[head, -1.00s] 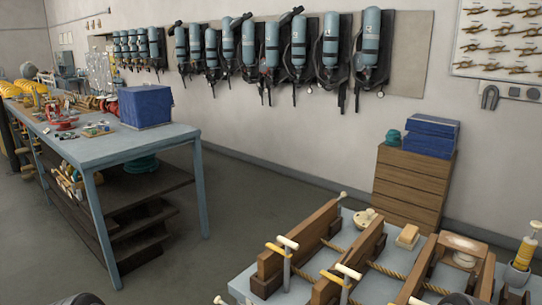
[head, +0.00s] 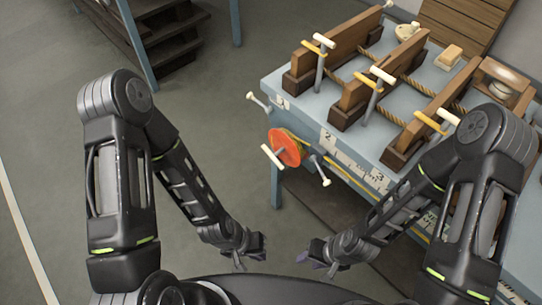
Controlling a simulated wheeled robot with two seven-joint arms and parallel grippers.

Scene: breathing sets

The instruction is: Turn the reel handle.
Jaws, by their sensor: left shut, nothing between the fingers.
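An orange-red reel (head: 285,147) is mounted at the left front corner of the blue table. A white handle (head: 271,157) with a crossbar sticks out of its left face. My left gripper (head: 240,266) is below and left of the reel, apart from it, and appears shut and empty. My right gripper (head: 330,268) is below and right of the reel, also apart from it. Its fingers are small and dark, and I cannot tell whether they are open.
The blue table (head: 291,79) carries wooden frames (head: 350,103) with ropes and white-topped metal posts. Another white-ended lever (head: 315,169) sticks out beside the reel. Dark shelves (head: 165,32) stand at the top left. The grey floor left of the reel is clear.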

